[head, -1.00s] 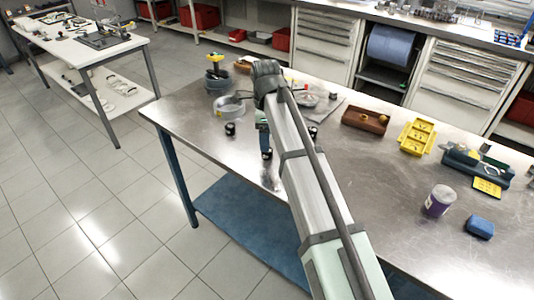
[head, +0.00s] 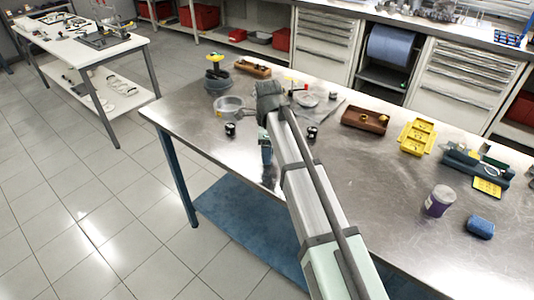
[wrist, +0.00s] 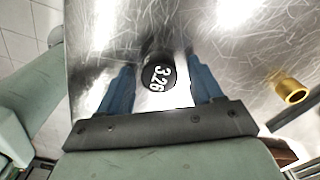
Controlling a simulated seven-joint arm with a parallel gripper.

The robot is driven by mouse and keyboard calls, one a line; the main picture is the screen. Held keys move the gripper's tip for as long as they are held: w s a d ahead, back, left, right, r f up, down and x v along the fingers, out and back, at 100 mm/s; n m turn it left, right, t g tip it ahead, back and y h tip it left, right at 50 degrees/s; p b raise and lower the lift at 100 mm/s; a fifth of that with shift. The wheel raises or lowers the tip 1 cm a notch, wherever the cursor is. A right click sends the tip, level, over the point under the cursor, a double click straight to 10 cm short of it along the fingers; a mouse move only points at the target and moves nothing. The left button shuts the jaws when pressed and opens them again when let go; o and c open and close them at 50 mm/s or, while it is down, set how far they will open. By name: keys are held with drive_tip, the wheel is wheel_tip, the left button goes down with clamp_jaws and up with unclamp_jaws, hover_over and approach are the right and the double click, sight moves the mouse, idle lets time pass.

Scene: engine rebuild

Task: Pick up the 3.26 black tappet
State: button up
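The black tappet marked 3.26 (wrist: 158,73) shows its round labelled top in the wrist view, on the shiny metal bench. My gripper (wrist: 160,84) is open, with one blue finger to each side of the tappet; I cannot tell whether either touches it. In the head view my gripper (head: 266,156) points down near the bench's front left edge, and this tappet cannot be made out there. Two other small black cylinders stand on the bench, one to the left of the gripper (head: 230,129) and one to its right (head: 311,132).
On the bench are a grey ring-shaped part (head: 229,106), a brown wooden tray (head: 365,120), yellow trays (head: 416,137), a purple-labelled jar (head: 439,201) and a blue block (head: 480,227). The front middle is clear.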

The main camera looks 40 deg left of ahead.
drive_tip(key=c, duration=1)
drive_tip(key=shift+r, duration=0.1)
